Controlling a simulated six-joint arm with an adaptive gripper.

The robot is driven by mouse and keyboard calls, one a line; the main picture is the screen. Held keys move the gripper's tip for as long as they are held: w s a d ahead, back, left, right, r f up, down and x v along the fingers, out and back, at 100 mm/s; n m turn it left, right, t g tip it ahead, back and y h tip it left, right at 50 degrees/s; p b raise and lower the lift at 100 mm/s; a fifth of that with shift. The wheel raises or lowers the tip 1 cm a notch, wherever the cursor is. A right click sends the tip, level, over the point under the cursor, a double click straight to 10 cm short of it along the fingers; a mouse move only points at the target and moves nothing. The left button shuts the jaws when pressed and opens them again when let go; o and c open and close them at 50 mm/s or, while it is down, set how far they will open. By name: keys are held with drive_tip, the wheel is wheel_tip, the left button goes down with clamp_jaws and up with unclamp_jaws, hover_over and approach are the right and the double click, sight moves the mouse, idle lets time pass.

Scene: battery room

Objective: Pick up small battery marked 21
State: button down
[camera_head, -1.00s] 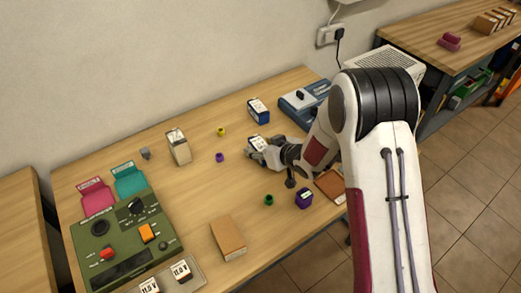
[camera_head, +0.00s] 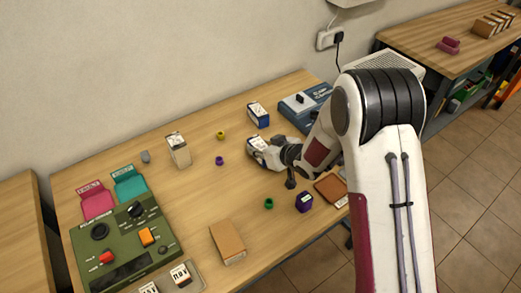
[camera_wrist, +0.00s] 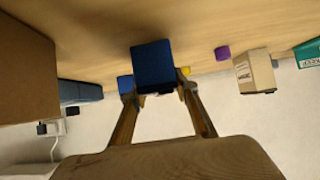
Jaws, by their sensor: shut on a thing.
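A small blue battery with a white label on top (camera_head: 257,143) is at my gripper (camera_head: 263,152), right of the table's middle. In the wrist view, the dark blue battery (camera_wrist: 153,63) sits between the two fingertips of my gripper (camera_wrist: 158,90), which is shut on it. Its number is too small to read, and I cannot tell if it is clear of the table. A second blue battery with a white label (camera_head: 258,113) stands behind it, apart from the gripper. A beige battery-like box (camera_head: 179,150) stands to the left; it also shows in the wrist view (camera_wrist: 254,72).
A blue device (camera_head: 302,104) stands behind the gripper to the right. Yellow (camera_head: 220,135), violet (camera_head: 220,160) and green (camera_head: 269,203) small pieces lie around. A purple block (camera_head: 304,202) and brown box (camera_head: 228,242) are in front. A green control panel (camera_head: 125,245) is at left.

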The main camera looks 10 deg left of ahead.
sight(261, 145)
drive_tip(key=shift+r, duration=4.4)
drive_tip(key=shift+f, duration=0.1)
